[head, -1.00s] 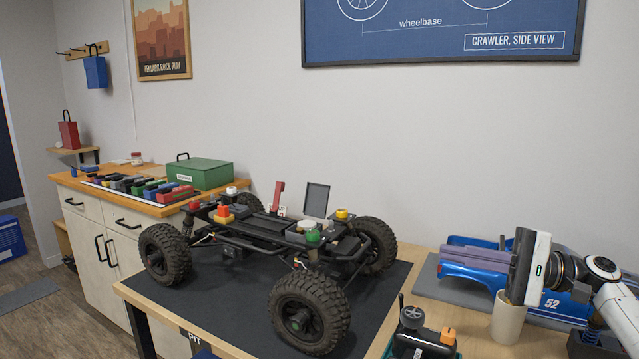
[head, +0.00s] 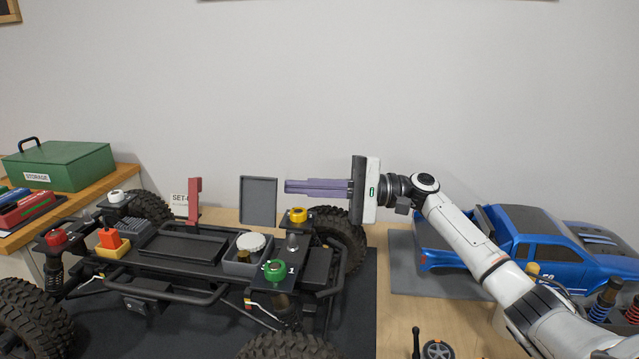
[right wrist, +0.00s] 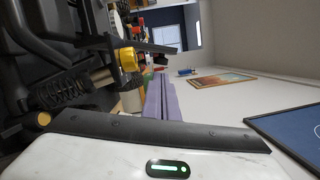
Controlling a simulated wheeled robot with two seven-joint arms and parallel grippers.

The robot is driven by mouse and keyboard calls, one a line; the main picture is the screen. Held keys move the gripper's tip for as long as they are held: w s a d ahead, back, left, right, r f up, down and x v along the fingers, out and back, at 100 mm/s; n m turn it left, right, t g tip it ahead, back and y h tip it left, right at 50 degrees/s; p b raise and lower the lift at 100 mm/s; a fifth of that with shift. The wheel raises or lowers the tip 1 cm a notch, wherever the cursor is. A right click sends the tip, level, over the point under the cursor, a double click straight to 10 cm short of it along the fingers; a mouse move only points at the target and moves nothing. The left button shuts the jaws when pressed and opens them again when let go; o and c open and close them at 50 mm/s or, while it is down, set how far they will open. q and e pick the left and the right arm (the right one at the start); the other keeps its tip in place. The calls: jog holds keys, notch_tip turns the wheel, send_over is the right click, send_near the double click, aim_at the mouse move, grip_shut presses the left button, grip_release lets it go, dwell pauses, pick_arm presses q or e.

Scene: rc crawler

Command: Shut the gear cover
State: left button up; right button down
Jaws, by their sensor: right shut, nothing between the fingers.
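The gear cover (head: 258,200) is a dark grey rectangular flap. It stands upright, open, behind the grey gear box (head: 236,268) on the crawler chassis (head: 178,262). A round white part (head: 251,242) shows in the uncovered box. My right gripper (head: 288,187) comes in from the right with its purple fingers shut and empty. The fingertips point left and sit close to the cover's right edge in the head view; I cannot tell whether they touch it. The fingers also show in the right wrist view (right wrist: 160,98). My left gripper is in neither view.
A yellow cap (head: 297,215) and a green cap (head: 275,270) sit on the chassis near the gear box. A red lever (head: 195,201) stands upright left of the cover. A blue truck body (head: 545,240) lies at the right.

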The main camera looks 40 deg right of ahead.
aim_at(260, 201)
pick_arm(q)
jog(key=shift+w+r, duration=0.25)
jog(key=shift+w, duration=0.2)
pick_arm(e)
jog(key=shift+x, duration=1.75)
jog(key=shift+w, duration=0.1)
